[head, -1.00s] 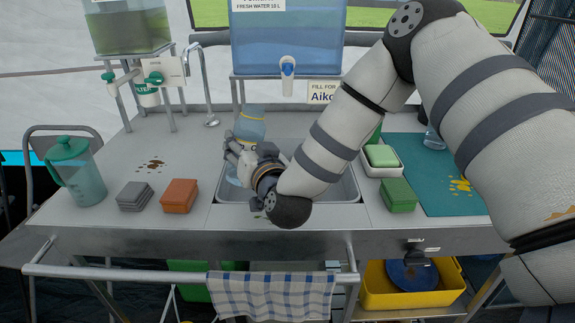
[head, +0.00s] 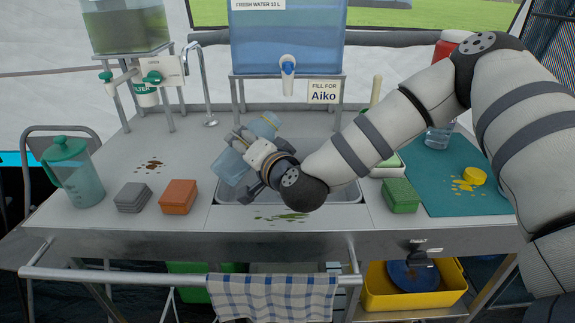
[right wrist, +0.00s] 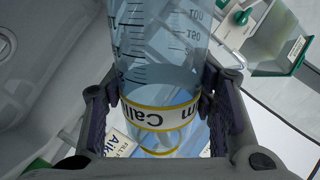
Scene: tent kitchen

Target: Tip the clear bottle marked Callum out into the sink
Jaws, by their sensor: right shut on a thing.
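The clear bottle marked Callum (head: 232,167) is held tilted over the left part of the sink (head: 345,190), its lower end toward the left and its other end up to the right. My right gripper (head: 250,148) is shut around its middle. I cannot tell from the head view which end is the mouth, and no stream shows. My left gripper is out of view.
A teal jug (head: 75,175), grey block (head: 134,196) and orange block (head: 179,196) stand left of the sink. A green sponge (head: 400,195) lies right. A blue water tank (head: 288,40) stands behind. A green smear (head: 282,217) marks the front edge.

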